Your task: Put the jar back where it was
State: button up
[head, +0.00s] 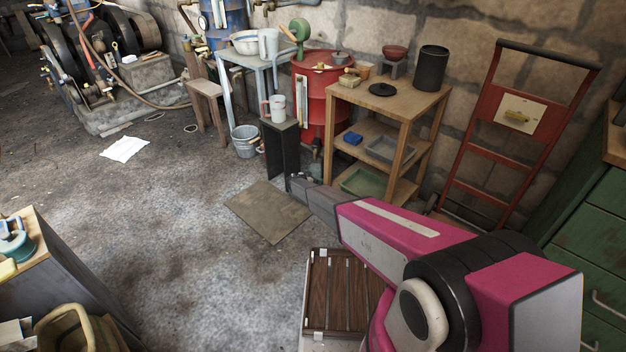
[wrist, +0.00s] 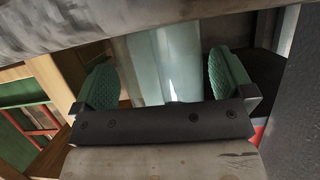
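My gripper (wrist: 166,80) shows in the wrist view with its two green ridged pads wide apart. A pale green, glassy cylinder, likely the jar (wrist: 160,62), stands between or just beyond the pads. A narrow gap shows beside the left pad; the right pad's edge looks very close to it. Its ends are hidden by a grey rough surface above and my dark gripper bar below. In the head view my gripper (head: 296,182) is low, beside the black stand (head: 281,150). A small greenish patch behind it may be the jar (head: 316,171), but is too small to be sure.
The wooden shelf unit (head: 398,108) stands right of my gripper, with the red drum (head: 322,85) behind. A metal bucket (head: 245,142) is to the left. A flat brown board (head: 268,211) and a slatted crate (head: 340,290) lie nearer. The floor at left is mostly clear.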

jog(key=shift+f, duration=0.1)
jog(key=shift+f, duration=0.15)
jog(key=v, duration=1.1)
jog(key=s+d+r+n+g, duration=0.1)
jog(key=s+d+r+g, duration=0.3)
jog(key=s+d+r, duration=0.75)
jog(key=s+d+r+n+g, duration=0.1)
jog(key=s+d+r+g, duration=0.3)
jog(key=s+d+r, duration=0.8)
jog(key=s+d+r+n+g+y, duration=0.1)
jog(key=s+d+r+n+y, duration=0.1)
jog(key=s, duration=0.5)
jog(key=s+d+r+n+g+y, duration=0.1)
jog(key=s+d+r+n+y, duration=0.1)
jog(key=s+d+r, duration=0.3)
jog(key=s+d+r+n+y, duration=0.1)
jog(key=s+d+r+y, duration=0.3)
jog(key=s+r, duration=0.3)
jog(key=s, duration=0.3)
jog(key=shift+d+n+g, duration=0.25)
jog(key=shift+n+g, duration=0.15)
